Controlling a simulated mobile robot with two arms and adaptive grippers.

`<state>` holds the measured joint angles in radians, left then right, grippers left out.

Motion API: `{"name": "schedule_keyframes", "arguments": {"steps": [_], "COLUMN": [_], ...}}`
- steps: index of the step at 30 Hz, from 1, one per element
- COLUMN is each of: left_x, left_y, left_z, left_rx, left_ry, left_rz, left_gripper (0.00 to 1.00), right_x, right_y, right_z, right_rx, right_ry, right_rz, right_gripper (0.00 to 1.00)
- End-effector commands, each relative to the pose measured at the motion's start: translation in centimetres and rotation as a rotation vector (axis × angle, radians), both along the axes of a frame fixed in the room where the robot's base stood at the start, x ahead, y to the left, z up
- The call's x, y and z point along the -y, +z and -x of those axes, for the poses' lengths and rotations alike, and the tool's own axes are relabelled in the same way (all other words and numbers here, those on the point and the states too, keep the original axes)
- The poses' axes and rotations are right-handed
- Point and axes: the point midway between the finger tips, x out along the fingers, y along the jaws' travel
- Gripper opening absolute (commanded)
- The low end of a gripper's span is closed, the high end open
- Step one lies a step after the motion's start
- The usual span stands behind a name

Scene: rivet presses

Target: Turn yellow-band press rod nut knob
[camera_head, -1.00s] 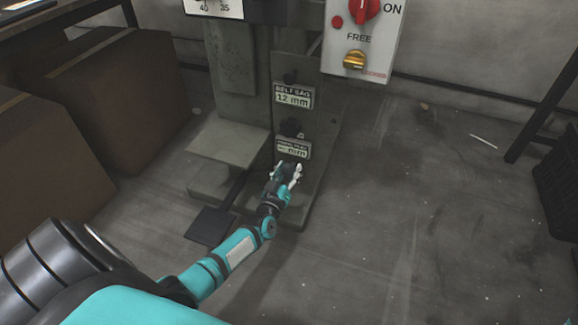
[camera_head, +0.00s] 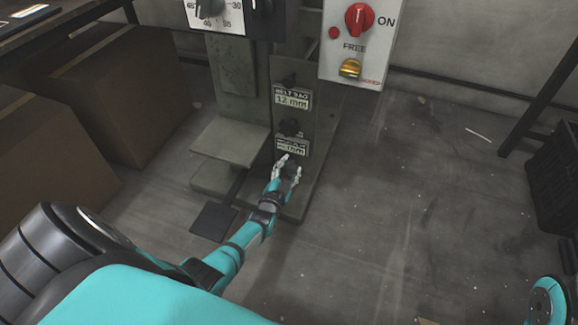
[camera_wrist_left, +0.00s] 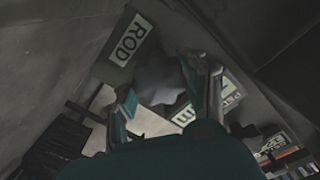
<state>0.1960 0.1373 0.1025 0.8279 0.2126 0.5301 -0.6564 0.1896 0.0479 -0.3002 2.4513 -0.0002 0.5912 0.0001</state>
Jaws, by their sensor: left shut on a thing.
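My left gripper (camera_head: 287,164) is at the lower part of the press's upright plate (camera_head: 298,204), just below the lower black-and-white label. In the left wrist view a grey lobed knob (camera_wrist_left: 158,80) sits between its two fingers, and the gripper is shut on it. A ROD label (camera_wrist_left: 130,40) lies just beside the knob there. In the head view the fingers mostly cover the knob. No yellow band can be made out. My right gripper is out of view; only a teal piece of that arm shows at the lower right.
Above are a dark knob (camera_head: 290,127), a 12 mm label (camera_head: 292,98) and a control box with a red switch (camera_head: 359,18). A pedal (camera_head: 213,221) lies left of the gripper. Cardboard boxes (camera_head: 118,88) stand left. The floor (camera_head: 420,210) to the right is mostly clear.

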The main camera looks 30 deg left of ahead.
Motion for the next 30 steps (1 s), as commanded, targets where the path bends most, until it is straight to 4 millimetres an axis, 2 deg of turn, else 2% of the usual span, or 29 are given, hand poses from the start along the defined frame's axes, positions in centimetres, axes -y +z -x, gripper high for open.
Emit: {"name": "schedule_keyframes", "arguments": {"steps": [12,30], "left_x": [0.16,0.15], "left_y": [-0.14,-0.17], "left_z": [0.03,0.04], "left_rx": [-0.055,-0.065], "left_ry": [-0.001,-0.001], "left_rz": [-0.219,-0.263], "left_gripper": [0.11,0.11], "right_x": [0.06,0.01], "right_y": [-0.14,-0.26], "right_z": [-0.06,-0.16], "right_rx": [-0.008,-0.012], "right_ry": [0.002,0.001], "right_rz": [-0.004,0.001], "right_gripper": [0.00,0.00]}}
